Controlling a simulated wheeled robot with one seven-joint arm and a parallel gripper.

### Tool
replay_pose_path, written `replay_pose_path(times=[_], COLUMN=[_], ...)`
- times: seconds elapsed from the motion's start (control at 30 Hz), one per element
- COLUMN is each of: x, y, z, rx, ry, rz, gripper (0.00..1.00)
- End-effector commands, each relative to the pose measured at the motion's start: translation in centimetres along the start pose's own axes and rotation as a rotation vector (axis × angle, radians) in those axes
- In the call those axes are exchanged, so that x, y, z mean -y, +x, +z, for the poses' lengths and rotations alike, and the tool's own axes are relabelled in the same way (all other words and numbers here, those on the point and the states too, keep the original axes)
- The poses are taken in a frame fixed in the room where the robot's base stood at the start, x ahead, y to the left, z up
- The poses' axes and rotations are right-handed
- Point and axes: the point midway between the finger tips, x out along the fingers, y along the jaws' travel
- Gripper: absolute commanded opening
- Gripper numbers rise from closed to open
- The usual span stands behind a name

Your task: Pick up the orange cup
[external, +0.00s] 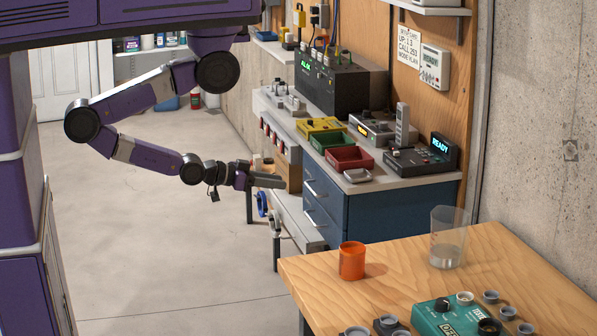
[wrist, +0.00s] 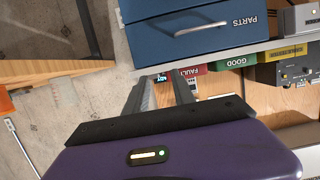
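The orange cup (external: 352,261) stands upright near the left end of the wooden table in the external view. In the wrist view, which is upside down, an orange shape (wrist: 5,101) at the left edge by the wooden tabletop (wrist: 45,70) looks like this cup, cut off by the frame. My gripper (external: 280,181) is beyond the table, up and left of the cup, beside the blue drawer cabinet. In the wrist view my gripper (wrist: 161,88) shows two separate fingers with a gap and nothing held between them.
A clear beaker (external: 447,238) stands right of the cup, and a teal device (external: 457,318) sits in front. The floor at left is clear.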

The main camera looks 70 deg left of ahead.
Motion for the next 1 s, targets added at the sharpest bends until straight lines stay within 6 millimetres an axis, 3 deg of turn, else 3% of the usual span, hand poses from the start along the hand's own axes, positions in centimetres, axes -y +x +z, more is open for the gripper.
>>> replay_pose_path(times=[0.07,0.3,0.6,0.73,0.87,1.0], x=[0.0,0.0,-0.1,-1.1,-4.1,-8.8], y=[0.0,0.0,0.1,1.2,4.0,7.4], z=[0.0,0.0,0.0,0.1,0.5,0.9], rx=[0.0,0.0,0.0,0.003,0.021,0.051], ry=[0.0,0.0,0.0,0.008,0.026,0.06], rz=[0.0,0.0,0.002,0.048,0.157,0.289], gripper=[0.34,0.8,0.8,0.8,0.8,0.8])
